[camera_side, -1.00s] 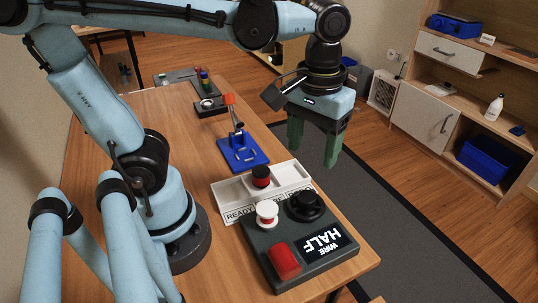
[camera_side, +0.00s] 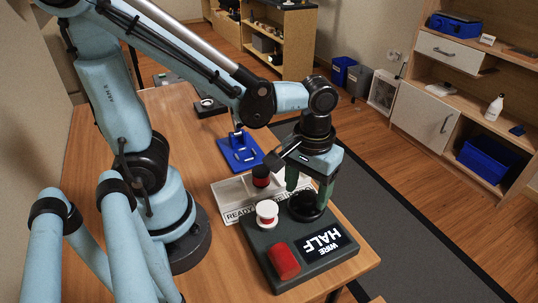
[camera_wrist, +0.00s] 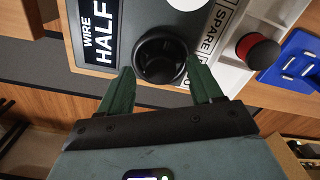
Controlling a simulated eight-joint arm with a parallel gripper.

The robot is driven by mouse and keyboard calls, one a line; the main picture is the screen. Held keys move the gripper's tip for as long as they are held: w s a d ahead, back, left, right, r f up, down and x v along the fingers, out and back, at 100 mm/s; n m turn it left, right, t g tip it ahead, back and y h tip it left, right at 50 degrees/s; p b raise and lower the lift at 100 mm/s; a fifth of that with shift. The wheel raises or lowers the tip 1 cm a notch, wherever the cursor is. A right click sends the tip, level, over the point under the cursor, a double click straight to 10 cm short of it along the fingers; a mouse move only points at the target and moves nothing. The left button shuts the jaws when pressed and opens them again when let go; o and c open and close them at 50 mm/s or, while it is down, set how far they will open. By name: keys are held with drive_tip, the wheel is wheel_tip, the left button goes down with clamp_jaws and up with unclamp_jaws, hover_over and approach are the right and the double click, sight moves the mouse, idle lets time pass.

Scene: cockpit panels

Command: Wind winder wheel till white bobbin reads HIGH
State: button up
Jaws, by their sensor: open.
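The winder is a dark grey box on the table with a black wheel (camera_wrist: 160,57), a white bobbin (camera_side: 267,212), a red block-like part (camera_side: 283,261) and a display (camera_side: 325,244) reading WIRE HALF. The display also shows in the wrist view (camera_wrist: 98,35). My gripper (camera_side: 308,186) is open with green fingers pointing down at the black wheel. In the wrist view, the fingers (camera_wrist: 160,88) lie on either side of the wheel's near edge. I cannot tell whether they touch it.
A light tray (camera_side: 232,194) with lettered labels lies behind the winder and holds a red and black spool (camera_side: 261,177). A blue stand (camera_side: 240,152) is farther back. The table edge runs close on the right.

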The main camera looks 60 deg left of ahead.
drive_tip(key=shift+f, duration=0.75)
drive_tip(key=shift+c, duration=0.2)
drive_tip(key=c, duration=1)
drive_tip(key=m, duration=0.5)
drive_tip(key=shift+a+m, duration=0.1)
drive_tip(key=shift+m, duration=0.2)
drive_tip(key=shift+a+m, duration=0.1)
drive_tip(key=shift+m, duration=2.2)
